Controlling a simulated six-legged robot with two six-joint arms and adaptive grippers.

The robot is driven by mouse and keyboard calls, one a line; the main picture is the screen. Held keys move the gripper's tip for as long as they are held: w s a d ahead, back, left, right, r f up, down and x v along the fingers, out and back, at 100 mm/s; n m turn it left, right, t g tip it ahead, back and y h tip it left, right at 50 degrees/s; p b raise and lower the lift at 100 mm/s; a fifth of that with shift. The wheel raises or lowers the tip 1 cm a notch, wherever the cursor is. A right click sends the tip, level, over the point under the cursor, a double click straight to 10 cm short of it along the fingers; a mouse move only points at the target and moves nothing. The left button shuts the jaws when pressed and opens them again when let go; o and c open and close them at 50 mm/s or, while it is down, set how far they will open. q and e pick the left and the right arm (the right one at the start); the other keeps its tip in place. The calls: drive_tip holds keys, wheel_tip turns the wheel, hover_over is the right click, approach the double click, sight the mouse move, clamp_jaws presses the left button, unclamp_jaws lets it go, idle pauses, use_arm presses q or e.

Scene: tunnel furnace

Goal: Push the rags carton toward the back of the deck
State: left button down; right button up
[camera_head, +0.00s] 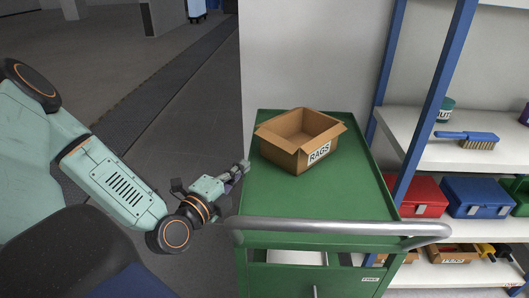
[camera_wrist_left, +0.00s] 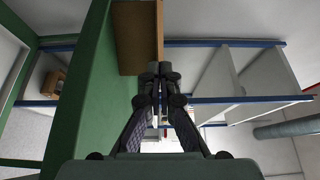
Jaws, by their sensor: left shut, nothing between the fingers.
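The rags carton (camera_head: 302,140) is an open brown box with a white RAGS label. It sits slightly turned toward the back left of the green cart's deck (camera_head: 345,195). My left gripper (camera_head: 238,174) is at the deck's left edge, left of the carton and closer to me. In the left wrist view the gripper (camera_wrist_left: 158,72) is shut and empty, with its fingertips close to the carton (camera_wrist_left: 138,40); I cannot tell whether they touch. My right gripper is not in view.
A grey handle rail (camera_head: 340,228) crosses the cart's near end. A white shelf unit with blue posts (camera_head: 440,75) stands to the right, holding a brush (camera_head: 467,138), a red box (camera_head: 415,196) and a blue box (camera_head: 478,197). The deck in front of the carton is bare.

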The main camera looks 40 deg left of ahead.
use_arm(q)
drive_tip(key=b, duration=0.2)
approach(272, 142)
drive_tip(key=shift+w+f, duration=0.15)
drive_tip(key=shift+f, duration=0.15)
drive_tip(key=shift+w+a+r+b, duration=0.15)
drive_tip(key=shift+w+a+b, duration=0.05)
drive_tip(key=shift+w+b, duration=0.55)
drive_tip(key=w+b, duration=0.2)
drive_tip(key=w, duration=0.2)
drive_tip(key=shift+w, duration=0.1)
drive_tip(key=shift+w+a+b, duration=0.1)
drive_tip(key=shift+b, duration=0.25)
drive_tip(key=shift+r, duration=0.15)
drive_tip(key=shift+w, duration=0.1)
drive_tip(key=shift+w, duration=0.15)
